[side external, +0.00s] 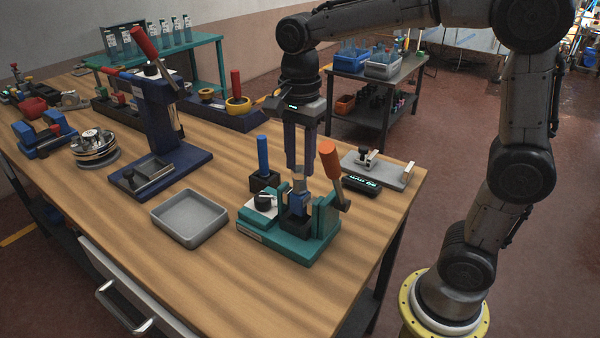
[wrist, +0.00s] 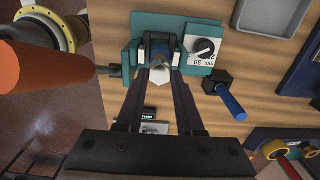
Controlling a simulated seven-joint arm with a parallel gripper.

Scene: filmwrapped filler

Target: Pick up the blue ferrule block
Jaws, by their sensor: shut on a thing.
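The blue ferrule block (side external: 299,203) stands in the dark slot of a teal fixture (side external: 318,245), with a pale tip at its top. In the wrist view the block (wrist: 159,61) shows between my fingertips, partly hidden by them. My gripper (side external: 300,178) points straight down over the fixture and is shut on the block. The block's lower part is hidden in the slot.
An orange-handled lever (side external: 330,160) rises close to the right of my fingers. A dial plate (side external: 263,205) and a blue-handled tool in a black holder (side external: 263,157) are to the left. An empty grey tray (side external: 190,240) and a blue press (side external: 158,105) stand farther left.

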